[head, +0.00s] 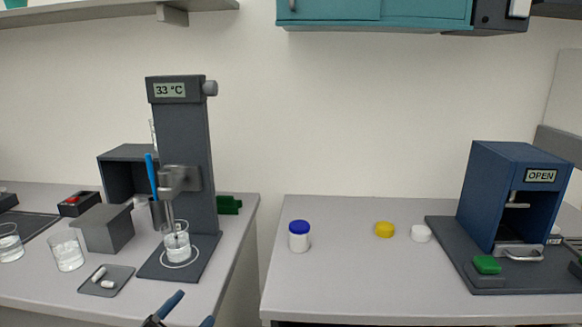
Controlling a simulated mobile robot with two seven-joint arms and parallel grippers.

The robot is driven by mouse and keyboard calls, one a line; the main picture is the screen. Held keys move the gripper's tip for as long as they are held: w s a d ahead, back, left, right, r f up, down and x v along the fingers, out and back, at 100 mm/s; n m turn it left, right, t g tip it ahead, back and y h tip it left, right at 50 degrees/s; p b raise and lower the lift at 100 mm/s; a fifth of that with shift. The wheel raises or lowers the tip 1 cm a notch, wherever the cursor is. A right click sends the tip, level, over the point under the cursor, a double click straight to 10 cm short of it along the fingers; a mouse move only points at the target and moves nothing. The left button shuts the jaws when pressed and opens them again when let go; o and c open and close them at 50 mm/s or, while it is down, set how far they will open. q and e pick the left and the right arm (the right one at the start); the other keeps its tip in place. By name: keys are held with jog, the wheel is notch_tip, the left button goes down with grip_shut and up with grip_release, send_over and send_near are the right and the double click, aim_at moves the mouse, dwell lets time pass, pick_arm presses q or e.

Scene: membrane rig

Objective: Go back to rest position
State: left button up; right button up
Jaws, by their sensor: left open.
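A glass beaker (177,247) sits on the stand's base inside a white ring, under the stand's clamp. My right gripper is not in view.
A tray (93,288) with white pieces and beakers (67,252) stand on the left bench. A gap separates it from the right bench (350,285), which holds a blue-capped jar (299,237), yellow cap (384,229), white cap (421,233) and blue "OPEN" device (482,190). Its front middle is clear.

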pick_arm(q)
jog(key=s+f+n+g+y, duration=0.2)
jog(key=s+f+n+y, duration=0.3)
jog(key=f, duration=0.5)
jog(key=s+a+f+n+g+y, duration=0.1)
jog(key=s+f+n+g+y, duration=0.2)
jog(key=s+f+n, duration=0.5)
jog(key=s+f+n+g+y, duration=0.2)
jog(key=s+f+n+y, duration=0.15)
jog(key=f, duration=0.85)
notch_tip(320, 180, up, 16)
jog(key=s+a+m+y+p, duration=0.1)
jog(key=p, duration=1.8)
jog(key=shift+a+f+p, duration=0.2)
jog(key=shift+a+p, duration=0.05)
jog(key=shift+p, duration=0.15)
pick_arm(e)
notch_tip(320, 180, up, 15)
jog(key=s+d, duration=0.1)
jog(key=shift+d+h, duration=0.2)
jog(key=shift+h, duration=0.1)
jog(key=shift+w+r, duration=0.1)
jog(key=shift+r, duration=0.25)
